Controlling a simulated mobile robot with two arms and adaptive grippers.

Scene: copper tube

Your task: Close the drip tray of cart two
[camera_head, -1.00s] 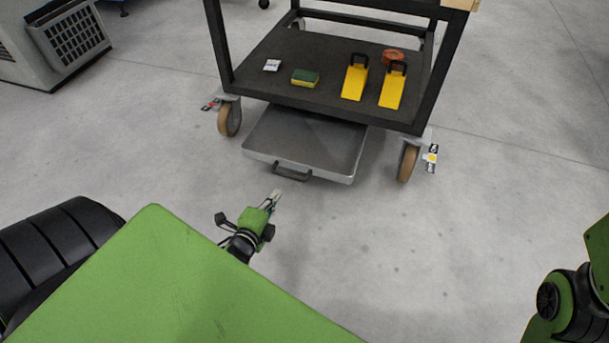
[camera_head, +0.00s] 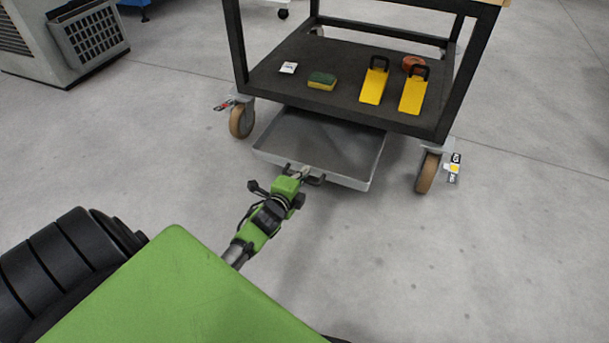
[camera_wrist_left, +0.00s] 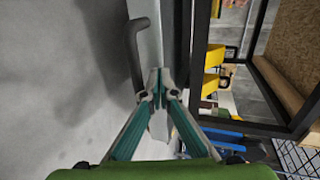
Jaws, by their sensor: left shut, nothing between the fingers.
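The grey drip tray (camera_head: 373,172) sticks out from under the lower shelf of the cart (camera_head: 345,105), pulled toward me. Its dark bar handle (camera_head: 316,181) is on the front wall. My left gripper (camera_head: 301,172) is shut and empty, its tips at the tray's front beside the handle. In the left wrist view the closed fingertips (camera_wrist_left: 156,90) lie close to the tray's front wall (camera_wrist_left: 146,28) and the dark handle (camera_wrist_left: 134,50). I cannot tell whether they touch. My right gripper is not in view.
The shelf holds a sponge (camera_head: 321,81), two yellow wedges (camera_head: 374,84), an orange-brown roll (camera_head: 413,64) and a small white item (camera_head: 288,67). Brown caster wheels (camera_head: 427,173) stand beside the tray. A grey louvred unit (camera_head: 80,42) is at the back left. The floor at right is clear.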

